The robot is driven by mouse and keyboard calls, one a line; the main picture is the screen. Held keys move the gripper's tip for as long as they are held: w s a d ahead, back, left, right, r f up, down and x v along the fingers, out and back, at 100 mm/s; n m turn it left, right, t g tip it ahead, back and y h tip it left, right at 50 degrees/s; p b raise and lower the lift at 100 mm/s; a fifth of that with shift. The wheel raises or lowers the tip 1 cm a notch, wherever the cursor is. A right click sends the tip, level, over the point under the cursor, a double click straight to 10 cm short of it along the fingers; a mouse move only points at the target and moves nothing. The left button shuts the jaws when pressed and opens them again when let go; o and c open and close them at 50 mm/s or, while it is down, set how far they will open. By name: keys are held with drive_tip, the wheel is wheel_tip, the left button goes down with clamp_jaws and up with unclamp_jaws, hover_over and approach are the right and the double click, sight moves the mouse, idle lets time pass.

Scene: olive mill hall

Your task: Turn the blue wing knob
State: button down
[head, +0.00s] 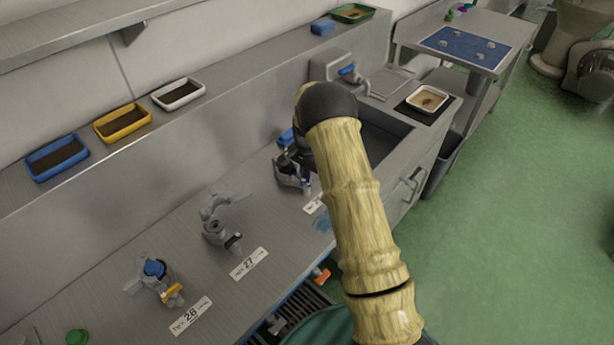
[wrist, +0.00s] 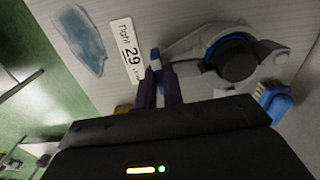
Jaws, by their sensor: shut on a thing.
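My gripper (wrist: 160,80) is in the wrist view, its dark fingers closed together on a small blue part (wrist: 155,58), seemingly the blue wing knob; only its tip shows between the fingers. A grey fitting (wrist: 185,45) with a blue ring and a round black cap (wrist: 235,62) sits right beside the fingertips. In the head view this fitting (head: 292,172) stands on the steel bench, partly behind my arm, which hides the fingertips.
A label reading 29 (wrist: 127,52) lies beside the fingers. Fittings at label 27 (head: 249,263) and label 26 (head: 190,316) stand to the left on the bench. A sink (head: 385,130) with a blue-handled tap (head: 349,70) lies beyond my arm.

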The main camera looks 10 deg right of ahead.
drive_tip(key=shift+a+m, duration=0.1)
drive_tip(key=shift+m, duration=0.4)
drive_tip(key=c, duration=1.5)
unclamp_jaws()
drive_tip(key=shift+r+b, duration=0.3)
drive_tip(key=shift+r, duration=0.3)
wheel_tip(320, 180, up, 16)
drive_tip(key=b, duration=0.2)
drive_tip(key=shift+r+b, duration=0.1)
drive_tip(key=shift+b, duration=0.2)
